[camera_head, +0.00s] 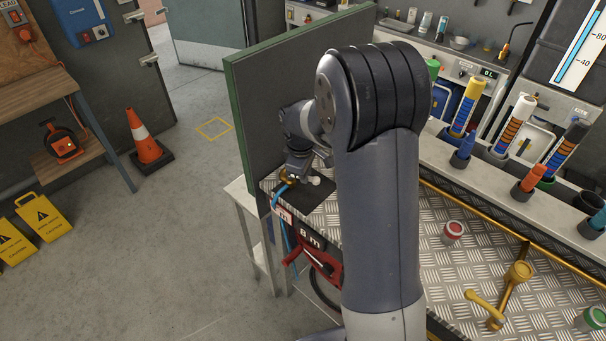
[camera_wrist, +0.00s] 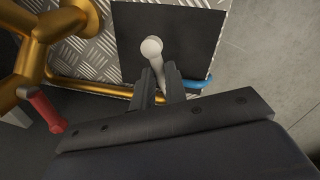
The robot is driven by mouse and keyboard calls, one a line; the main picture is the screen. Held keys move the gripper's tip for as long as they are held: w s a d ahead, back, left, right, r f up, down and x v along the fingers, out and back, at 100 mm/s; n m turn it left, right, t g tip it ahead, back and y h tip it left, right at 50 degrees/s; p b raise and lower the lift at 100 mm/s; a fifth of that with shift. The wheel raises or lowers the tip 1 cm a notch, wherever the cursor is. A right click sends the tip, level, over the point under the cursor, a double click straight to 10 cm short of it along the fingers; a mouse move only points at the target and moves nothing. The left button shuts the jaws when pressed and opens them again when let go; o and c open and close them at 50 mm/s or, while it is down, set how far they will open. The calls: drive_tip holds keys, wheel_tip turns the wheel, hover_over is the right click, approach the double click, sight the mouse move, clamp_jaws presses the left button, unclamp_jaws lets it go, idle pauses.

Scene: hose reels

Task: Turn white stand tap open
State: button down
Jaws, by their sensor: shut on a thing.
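The white tap handle (camera_wrist: 152,47) shows in the wrist view as a pale rounded lever over a dark square plate (camera_wrist: 190,35). My gripper (camera_wrist: 158,82) is shut on the white handle, with its two dark fingers on either side of it and the rounded end sticking out beyond them. In the head view my gripper (camera_head: 299,166) is at the far left corner of the metal bench, and the white handle end (camera_head: 315,181) shows just right of it. Brass pipe and a blue hose (camera_head: 278,194) are beside it. Most of the tap body is hidden by my gripper.
A red lever (camera_wrist: 45,108) on brass pipework (camera_wrist: 30,60) is left of my gripper. A green-edged dark panel (camera_head: 280,90) stands close behind it. A red hose reel (camera_head: 322,262) hangs below.

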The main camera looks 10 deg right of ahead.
drive_tip(key=n, duration=0.1)
drive_tip(key=w+d+n, duration=0.1)
drive_tip(key=n, duration=0.1)
drive_tip(key=shift+w+n+y, duration=0.2)
drive_tip(key=shift+n+y, duration=0.1)
drive_tip(key=n, duration=0.1)
drive_tip(key=w+n+b, duration=0.1)
drive_tip(key=n, duration=0.1)
drive_tip(key=shift+w+d+n+y, duration=0.1)
drive_tip(key=shift+w+n+y, duration=0.1)
drive_tip(key=shift+n+y, duration=0.1)
drive_tip(key=n, duration=0.1)
drive_tip(key=w+n+b, duration=0.1)
drive_tip(key=n, duration=0.1)
drive_tip(key=shift+w+n+y, duration=0.2)
drive_tip(key=shift+n+y, duration=0.1)
drive_tip(key=shift+y, duration=0.1)
drive_tip(key=shift+w+a+n+b, duration=0.15)
drive_tip(key=shift+w+n+b, duration=0.2)
drive_tip(key=shift+n, duration=0.4)
drive_tip(key=shift+w+a+n+b, duration=0.1)
drive_tip(key=shift+w+n+b, duration=0.2)
drive_tip(key=shift+n, duration=0.45)
drive_tip(key=shift+r, duration=0.1)
drive_tip(key=c, duration=1.4)
unclamp_jaws()
drive_tip(key=shift+s, duration=0.1)
drive_tip(key=shift+c, duration=0.2)
